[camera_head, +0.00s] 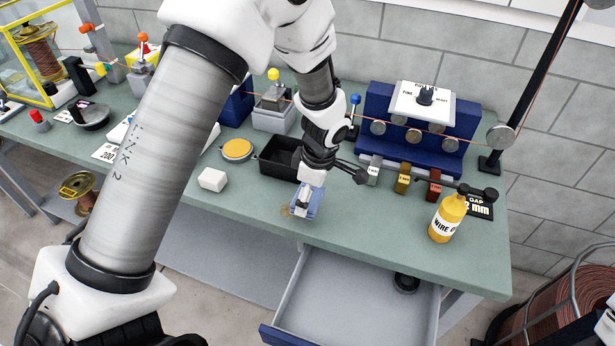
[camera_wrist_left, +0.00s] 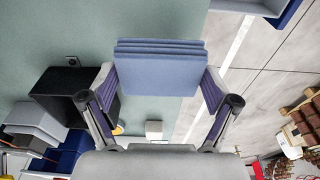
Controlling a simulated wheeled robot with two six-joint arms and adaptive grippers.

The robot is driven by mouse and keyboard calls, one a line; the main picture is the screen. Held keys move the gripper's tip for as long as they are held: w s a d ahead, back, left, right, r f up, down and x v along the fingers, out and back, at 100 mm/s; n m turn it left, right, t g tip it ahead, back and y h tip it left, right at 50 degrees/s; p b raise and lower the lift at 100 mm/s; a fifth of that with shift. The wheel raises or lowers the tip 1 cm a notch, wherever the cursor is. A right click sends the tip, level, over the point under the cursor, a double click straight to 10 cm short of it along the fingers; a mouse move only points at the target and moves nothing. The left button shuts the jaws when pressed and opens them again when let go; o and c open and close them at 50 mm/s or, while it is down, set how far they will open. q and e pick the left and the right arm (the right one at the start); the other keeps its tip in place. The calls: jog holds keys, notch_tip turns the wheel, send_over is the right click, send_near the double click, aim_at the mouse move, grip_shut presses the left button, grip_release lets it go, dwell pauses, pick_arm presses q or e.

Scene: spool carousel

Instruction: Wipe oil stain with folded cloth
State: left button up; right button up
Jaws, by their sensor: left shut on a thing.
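My left gripper (camera_head: 309,192) reaches down over the front part of the green bench and is shut on a folded blue cloth (camera_head: 306,207). In the left wrist view, the cloth (camera_wrist_left: 160,68) shows as a stack of layers pinched between the two fingers (camera_wrist_left: 161,95). A small brownish oil stain (camera_head: 286,211) shows on the bench just left of the cloth. The cloth may hide part of it. Whether the cloth touches the bench is hard to tell. My right gripper is not in view.
An open drawer (camera_head: 345,296) juts out below the bench's front edge. A black bin (camera_head: 277,160) stands behind the cloth, a white block (camera_head: 212,179) to its left, and a yellow oil bottle (camera_head: 447,219) to its right. The bench between cloth and bottle is clear.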

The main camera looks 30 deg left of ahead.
pick_arm(q)
jog(key=r+p, duration=0.1)
jog(key=r, duration=0.1)
jog(key=shift+w+d+r+p, duration=0.1)
jog(key=shift+d+r+p, duration=0.1)
jog(key=shift+r+p, duration=0.2)
jog(key=shift+a+r, duration=0.1)
jog(key=shift+r, duration=0.3)
